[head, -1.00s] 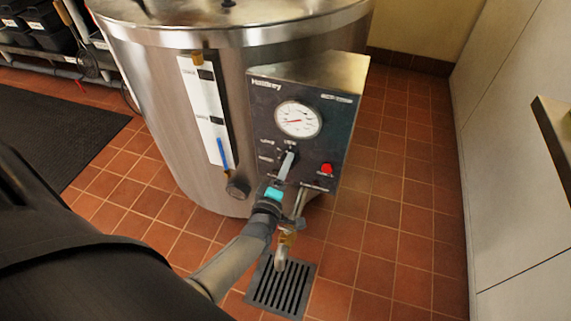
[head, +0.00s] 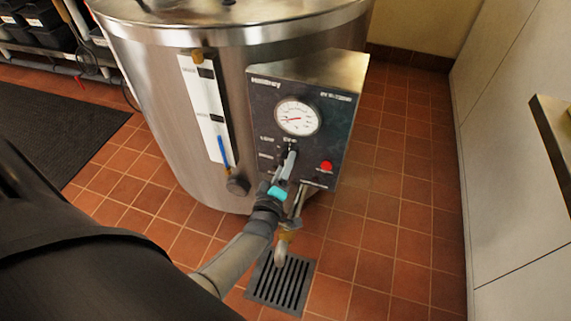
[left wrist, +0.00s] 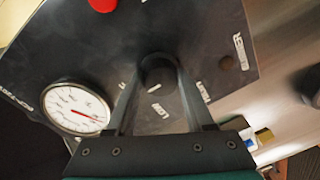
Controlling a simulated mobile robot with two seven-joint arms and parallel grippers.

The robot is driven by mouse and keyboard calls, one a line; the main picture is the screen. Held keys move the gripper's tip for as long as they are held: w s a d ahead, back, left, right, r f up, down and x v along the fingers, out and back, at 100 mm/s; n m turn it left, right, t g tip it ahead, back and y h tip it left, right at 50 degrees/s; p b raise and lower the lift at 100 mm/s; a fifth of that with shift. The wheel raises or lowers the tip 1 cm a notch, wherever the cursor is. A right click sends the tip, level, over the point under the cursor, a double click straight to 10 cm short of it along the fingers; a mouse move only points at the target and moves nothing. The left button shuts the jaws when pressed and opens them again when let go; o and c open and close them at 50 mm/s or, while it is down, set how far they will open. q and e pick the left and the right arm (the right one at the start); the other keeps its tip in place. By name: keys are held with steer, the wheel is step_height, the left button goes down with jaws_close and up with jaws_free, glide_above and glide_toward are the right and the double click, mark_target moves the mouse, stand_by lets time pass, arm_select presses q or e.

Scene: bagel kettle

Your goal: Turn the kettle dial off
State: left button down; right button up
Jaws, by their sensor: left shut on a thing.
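The steel kettle (head: 215,110) stands on the tiled floor with a dark control panel (head: 262,105) on its front. The round black dial (left wrist: 158,76) is on that panel, with a white mark on its face, which points towards a printed label in the left wrist view. My left gripper (head: 289,155) reaches up to the panel, and its two fingers (left wrist: 156,82) are on either side of the dial, closed on it. In the head view the dial is largely hidden by the gripper. My right gripper is not in view.
A round gauge (head: 297,117) sits above the dial, and a red button (head: 326,166) is to its right. A tap (head: 284,238) hangs below the panel over a floor drain (head: 281,283). A white cabinet (head: 515,150) stands at the right, with bare tiles between.

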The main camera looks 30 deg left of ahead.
arm_select(q)
steer(key=shift+c, duration=1.4)
jaws_free()
steer(key=p+v, duration=0.4)
steer(key=v, duration=1.1)
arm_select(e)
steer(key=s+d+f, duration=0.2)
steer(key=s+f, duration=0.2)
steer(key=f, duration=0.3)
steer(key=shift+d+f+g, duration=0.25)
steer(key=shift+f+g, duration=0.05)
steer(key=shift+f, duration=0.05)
arm_select(q)
steer(key=shift+s, duration=0.15)
